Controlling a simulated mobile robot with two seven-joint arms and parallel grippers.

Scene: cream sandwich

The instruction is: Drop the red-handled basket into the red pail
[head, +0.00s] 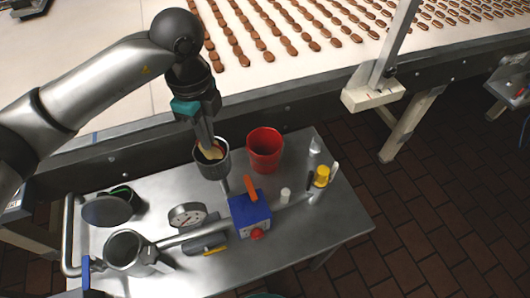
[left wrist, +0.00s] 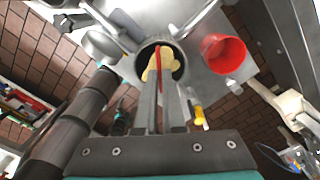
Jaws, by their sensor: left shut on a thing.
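The red-handled basket is a dark grey round vessel (head: 213,171) with pale yellow content, at the back middle of the steel table. In the left wrist view its red handle (left wrist: 159,60) runs across the dark opening between my fingers. My left gripper (head: 209,148) comes down from above and is shut on the basket at its handle. I cannot tell whether the basket's bottom touches the table. The red pail (head: 264,153) stands upright just to the right of the basket, apart from it, and also shows in the left wrist view (left wrist: 224,55). Its visible inside looks empty.
A blue box with an orange lever (head: 250,215) stands in front of the basket. A round gauge (head: 187,215), a grey pot (head: 126,250) and a yellow-capped item (head: 321,177) share the table. A conveyor (head: 290,45) with brown sandwiches runs behind.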

